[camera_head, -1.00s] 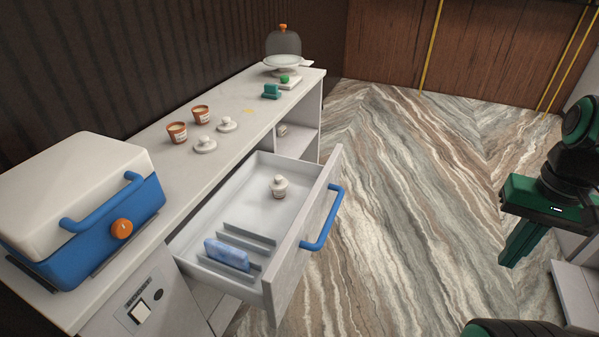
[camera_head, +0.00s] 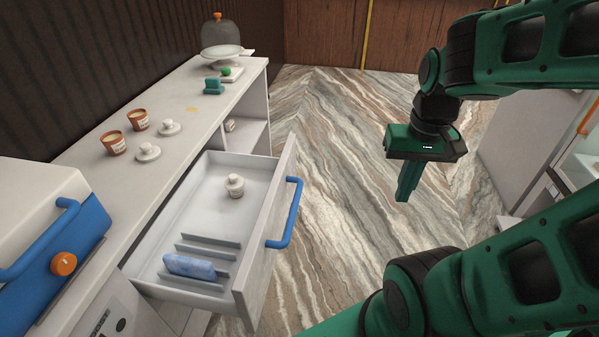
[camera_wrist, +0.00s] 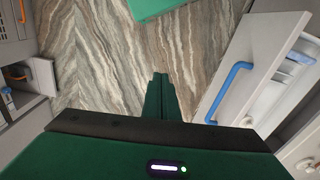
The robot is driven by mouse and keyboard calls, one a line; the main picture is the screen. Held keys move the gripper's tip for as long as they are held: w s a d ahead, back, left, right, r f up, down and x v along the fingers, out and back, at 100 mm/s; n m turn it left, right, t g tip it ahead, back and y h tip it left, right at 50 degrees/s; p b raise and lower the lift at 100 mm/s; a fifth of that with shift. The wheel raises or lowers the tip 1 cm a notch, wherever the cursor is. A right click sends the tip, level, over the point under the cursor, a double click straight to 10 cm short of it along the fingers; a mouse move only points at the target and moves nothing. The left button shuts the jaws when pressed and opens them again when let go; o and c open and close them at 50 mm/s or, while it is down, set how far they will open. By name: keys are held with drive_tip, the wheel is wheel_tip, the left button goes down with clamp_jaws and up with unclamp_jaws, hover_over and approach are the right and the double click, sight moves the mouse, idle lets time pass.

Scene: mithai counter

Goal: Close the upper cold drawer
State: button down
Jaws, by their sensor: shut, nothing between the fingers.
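The upper cold drawer (camera_head: 210,207) is pulled well out of the white counter, with a blue bar handle (camera_head: 287,213) on its front. Inside are a small white lidded jar (camera_head: 235,186) and a blue wrapped pack (camera_head: 190,266) beside low dividers. My green gripper (camera_head: 403,196) is shut and empty, pointing down over the floor to the right of the drawer front, apart from the handle. In the wrist view the shut fingers (camera_wrist: 160,95) show at the middle, and the drawer's blue handle (camera_wrist: 228,92) is at the right.
The counter top (camera_head: 125,185) holds a blue cooler box (camera_head: 75,255), two terracotta cups (camera_head: 114,143), white lids, a teal item (camera_head: 213,86) and a glass-domed stand (camera_head: 222,40). Open marble-patterned floor (camera_head: 340,150) lies between drawer and gripper. A white cabinet (camera_head: 535,140) stands at the right.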

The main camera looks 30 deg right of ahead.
drive_tip(key=w+f+t+y, duration=0.15)
drive_tip(key=w+f, duration=0.35)
drive_tip(key=w, duration=0.6)
drive_tip(key=w+f+t, duration=0.3)
drive_tip(key=w+f, duration=0.3)
drive_tip(key=w, duration=0.4)
drive_tip(key=w+f+t+y, duration=0.15)
drive_tip(key=w+f, duration=0.35)
drive_tip(key=w, duration=0.6)
drive_tip(key=w+a+f+h, duration=0.1)
drive_tip(key=w+a+f, duration=0.4)
drive_tip(key=w+f, duration=0.3)
drive_tip(key=shift+w+a+f+t, duration=0.15)
drive_tip(key=shift+f+t, duration=0.1)
drive_tip(key=shift+t, duration=0.15)
